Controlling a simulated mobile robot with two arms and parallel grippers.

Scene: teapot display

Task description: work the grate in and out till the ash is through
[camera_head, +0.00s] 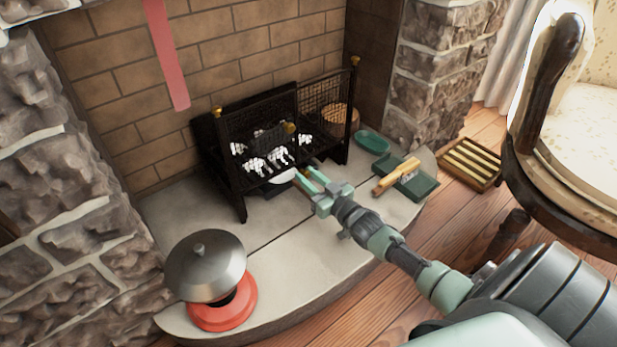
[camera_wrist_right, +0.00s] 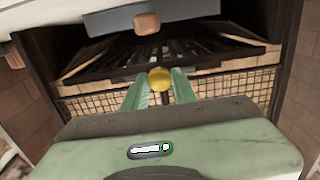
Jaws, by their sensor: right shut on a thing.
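The black fire grate (camera_head: 236,172), a barred basket with mesh and brass knobs, stands in the fireplace. White ash lumps (camera_head: 280,156) show low in it. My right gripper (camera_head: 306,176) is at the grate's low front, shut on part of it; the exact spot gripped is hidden. In the right wrist view my right gripper's green fingers (camera_wrist_right: 157,92) stand on both sides of a brass knob (camera_wrist_right: 159,79), with mesh and dark bars behind. A pale thing (camera_head: 282,176) shows below the grate by the fingertips. My left gripper is not in view.
A steel-lidded pot on a red base (camera_head: 222,312) stands at the hearth's front left. A slatted wooden tray (camera_head: 470,164) and a chair (camera_head: 572,150) stand farther right. The hearth's middle (camera_head: 275,275) is clear.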

